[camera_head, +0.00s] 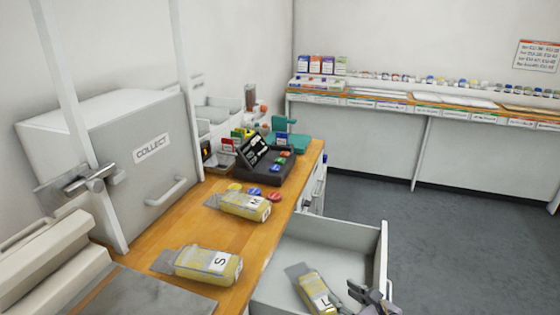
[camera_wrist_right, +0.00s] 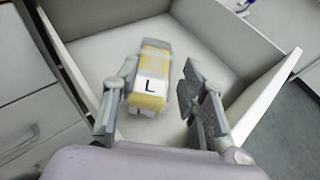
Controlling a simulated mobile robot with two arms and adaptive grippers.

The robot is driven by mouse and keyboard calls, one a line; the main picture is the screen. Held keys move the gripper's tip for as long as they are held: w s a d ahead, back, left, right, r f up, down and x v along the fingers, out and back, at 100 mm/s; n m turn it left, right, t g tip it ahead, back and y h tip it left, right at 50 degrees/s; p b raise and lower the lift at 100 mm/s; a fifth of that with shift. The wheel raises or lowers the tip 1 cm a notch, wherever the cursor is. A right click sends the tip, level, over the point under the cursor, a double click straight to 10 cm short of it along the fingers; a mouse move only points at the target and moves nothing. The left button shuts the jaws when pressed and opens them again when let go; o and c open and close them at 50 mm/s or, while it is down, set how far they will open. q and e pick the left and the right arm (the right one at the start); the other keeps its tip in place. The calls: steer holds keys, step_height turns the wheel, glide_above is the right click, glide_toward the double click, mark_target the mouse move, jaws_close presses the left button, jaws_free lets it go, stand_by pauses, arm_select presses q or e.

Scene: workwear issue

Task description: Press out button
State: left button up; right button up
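A dark device (camera_head: 262,165) with a sloped panel and small coloured buttons (camera_head: 280,161) stands on the wooden counter; any button lettering is too small to read. Yellow, blue and red round pieces (camera_head: 254,191) lie in front of it. My right gripper (camera_head: 372,296) is over the open drawer (camera_head: 340,240), well away from the device. In the right wrist view its fingers (camera_wrist_right: 160,105) are spread apart, with a yellow packet marked L (camera_wrist_right: 150,75) beyond and between them. The packet also shows in the drawer in the head view (camera_head: 318,293). I cannot make out my left gripper.
Yellow packets marked M (camera_head: 244,206) and S (camera_head: 208,265) lie on the counter (camera_head: 160,232). A grey COLLECT box (camera_head: 150,170) with a handle stands at the left. A long shelf (camera_head: 450,105) lines the back wall. The floor (camera_head: 440,210) right of the drawer is clear.

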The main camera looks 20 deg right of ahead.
jaws_close()
stand_by(1.5)
